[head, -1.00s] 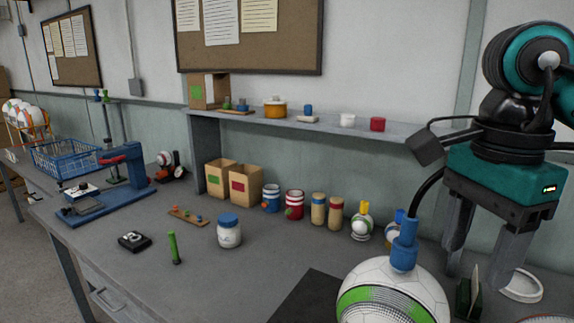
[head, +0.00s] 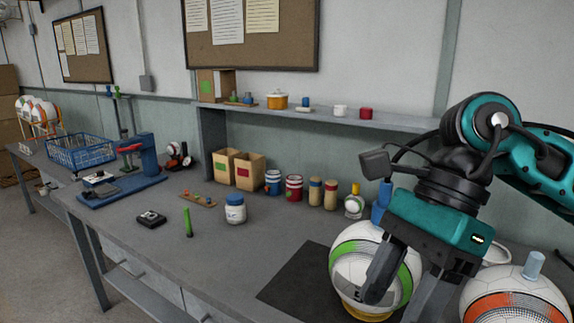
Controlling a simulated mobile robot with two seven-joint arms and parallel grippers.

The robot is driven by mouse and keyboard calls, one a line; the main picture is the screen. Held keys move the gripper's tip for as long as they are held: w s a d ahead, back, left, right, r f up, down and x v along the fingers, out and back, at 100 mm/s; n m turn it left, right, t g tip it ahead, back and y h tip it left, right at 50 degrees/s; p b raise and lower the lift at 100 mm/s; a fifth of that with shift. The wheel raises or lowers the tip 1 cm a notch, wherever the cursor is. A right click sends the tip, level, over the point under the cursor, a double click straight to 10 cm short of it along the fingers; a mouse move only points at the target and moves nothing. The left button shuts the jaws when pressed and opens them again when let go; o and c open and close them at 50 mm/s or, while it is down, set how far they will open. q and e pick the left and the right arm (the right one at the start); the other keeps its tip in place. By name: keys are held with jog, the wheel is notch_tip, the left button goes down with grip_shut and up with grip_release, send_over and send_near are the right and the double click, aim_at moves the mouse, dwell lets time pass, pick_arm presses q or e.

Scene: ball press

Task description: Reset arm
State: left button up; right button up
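My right gripper (head: 398,297), on the teal and black arm from the right, points down with two dark fingers spread apart. It is in front of the right part of a white and green ball (head: 350,264) with a blue piece (head: 380,204) at its top. I see nothing held between the fingers; whether a finger touches the ball I cannot tell. The ball sits on a yellow ring (head: 366,317) on a black mat (head: 296,284). My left gripper is not in view. A blue press (head: 150,157) with a red arm stands at the left.
A white and orange ball (head: 515,300) is at the lower right. A white jar with blue lid (head: 235,209), a green stick (head: 188,222) and a black box (head: 151,218) stand mid-table. Boxes and cans line the back under a shelf (head: 330,119).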

jog(key=a+r+m+g+y, duration=0.3)
jog(key=a+m+y, duration=0.8)
jog(key=y, duration=0.4)
jog(key=w+d+f+m+t, duration=0.2)
jog(key=w+f+m+t, duration=0.15)
jog(key=m+t, duration=0.7)
jog(key=w+d+f+m+t, duration=0.25)
jog(key=w+m+t, duration=0.25)
jog(key=m+t, duration=0.55)
jog(key=d+f+m+t+h, duration=0.1)
jog(key=d+f+m+h, duration=0.2)
jog(key=f+m+h, duration=0.45)
jog(key=d+f+m+t+h, duration=0.2)
jog(key=d+f+m+h, duration=0.25)
jog(key=f+m, duration=0.45)
jog(key=s+d+f+m+g+h, duration=0.2)
jog(key=s+f, duration=0.4)
jog(key=f, duration=0.3)
jog(key=s+d+f+m+g+h, duration=0.3)
jog(key=s+f+m+g, duration=0.1)
jog(key=f, duration=0.5)
jog(key=shift+s+d+f+g+h, duration=0.25)
jog(key=shift+s+f+g+h, duration=0.2)
jog(key=shift+s, duration=0.55)
